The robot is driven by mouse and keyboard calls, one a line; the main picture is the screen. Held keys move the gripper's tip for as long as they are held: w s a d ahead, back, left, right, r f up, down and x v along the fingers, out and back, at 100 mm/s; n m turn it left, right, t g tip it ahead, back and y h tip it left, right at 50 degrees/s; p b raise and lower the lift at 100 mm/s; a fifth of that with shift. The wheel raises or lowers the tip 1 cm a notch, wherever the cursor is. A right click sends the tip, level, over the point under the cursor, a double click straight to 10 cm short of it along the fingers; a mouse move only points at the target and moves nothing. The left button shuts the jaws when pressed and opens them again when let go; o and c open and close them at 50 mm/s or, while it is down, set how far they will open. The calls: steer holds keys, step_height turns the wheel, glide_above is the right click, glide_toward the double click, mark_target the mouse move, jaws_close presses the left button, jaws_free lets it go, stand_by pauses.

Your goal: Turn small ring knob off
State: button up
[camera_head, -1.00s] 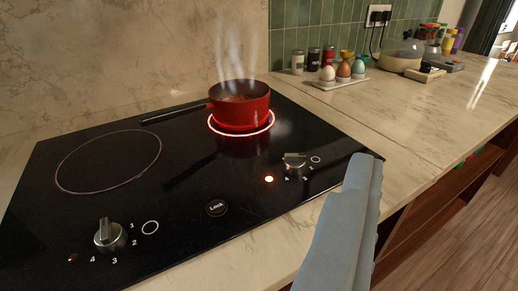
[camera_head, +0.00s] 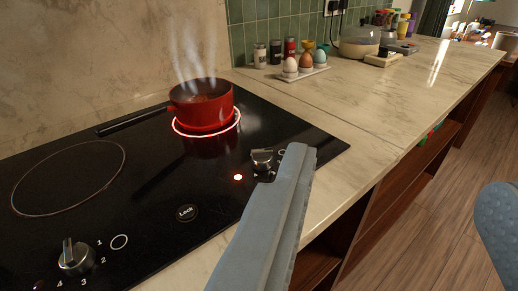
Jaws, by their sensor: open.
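The right-hand knob (camera_head: 262,159) is silver and sits on the black cooktop (camera_head: 145,190) in front of the smaller ring. The tall grey-blue object hides part of its markings. The small ring (camera_head: 176,130) glows red under a steaming red pot (camera_head: 202,102). The left knob (camera_head: 75,258) stands near the larger, dark ring (camera_head: 68,178), with a dim indicator beside it.
Eggs on a tray (camera_head: 300,74) and jars stand behind.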

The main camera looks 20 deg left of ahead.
steer(key=w+a+r+m+g, duration=0.1)
steer(key=w+a+m+g, duration=0.1)
steer(key=w+m+g, duration=0.3)
steer(key=w+a+g, duration=0.2)
steer(key=w, duration=0.5)
steer(key=m+g, duration=0.7)
steer(key=g, duration=0.3)
glide_above(262, 150)
steer(key=shift+m, duration=0.3)
step_height(262, 150, down, 17)
steer(key=shift+f, duration=0.1)
steer(key=c, duration=1)
